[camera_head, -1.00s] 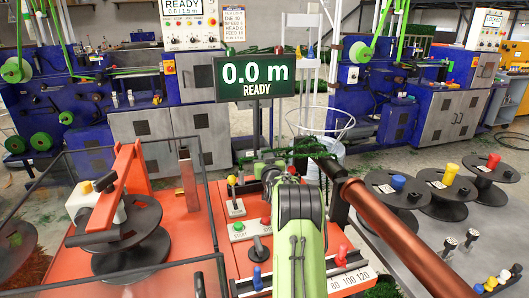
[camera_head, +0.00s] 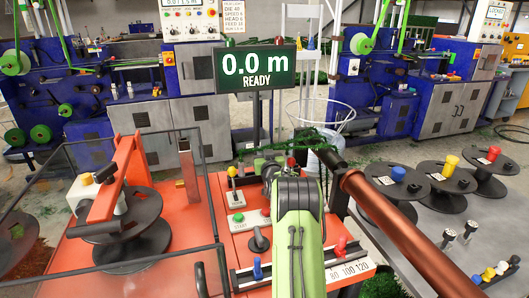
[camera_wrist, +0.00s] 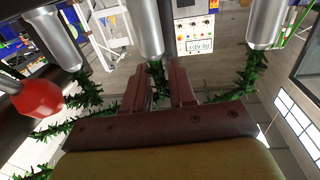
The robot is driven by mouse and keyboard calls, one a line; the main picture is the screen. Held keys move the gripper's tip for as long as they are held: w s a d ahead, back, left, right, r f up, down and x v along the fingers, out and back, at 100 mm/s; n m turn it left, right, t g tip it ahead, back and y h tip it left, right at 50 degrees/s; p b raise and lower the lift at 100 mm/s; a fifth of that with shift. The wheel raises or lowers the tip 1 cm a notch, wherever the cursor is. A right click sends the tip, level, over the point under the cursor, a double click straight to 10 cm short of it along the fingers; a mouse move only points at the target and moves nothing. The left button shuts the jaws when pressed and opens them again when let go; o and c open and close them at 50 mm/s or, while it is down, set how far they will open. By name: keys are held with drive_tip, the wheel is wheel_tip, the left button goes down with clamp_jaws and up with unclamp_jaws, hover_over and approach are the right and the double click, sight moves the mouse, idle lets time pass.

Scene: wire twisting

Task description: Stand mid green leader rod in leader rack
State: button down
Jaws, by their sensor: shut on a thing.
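My gripper (camera_wrist: 160,90) shows in the wrist view with its two reddish-brown fingers close together. A bristly green strand (camera_wrist: 157,68) stands between the fingers, below the middle metal cylinder (camera_wrist: 146,25), and the fingers are shut on it. Whether this strand is the mid green leader rod I cannot tell for sure. Other green bristly strands (camera_wrist: 85,92) hang at left and right. In the head view my green arm hides the gripper. Green bristles (camera_head: 315,138) show just beyond the arm. I cannot pick out the leader rack with certainty.
A copper-coloured bar (camera_head: 385,205) slants along the right of my arm. A control panel (camera_head: 237,198) with levers lies left of the arm. A red knob (camera_wrist: 40,97) is close to the gripper at left.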

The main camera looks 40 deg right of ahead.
drive_tip(key=shift+f, duration=0.1)
drive_tip(key=c, duration=0.8)
unclamp_jaws()
drive_tip(key=shift+c, duration=0.2)
wheel_tip(320, 180, up, 10)
drive_tip(key=p, duration=0.3)
drive_tip(key=shift+f, duration=0.1)
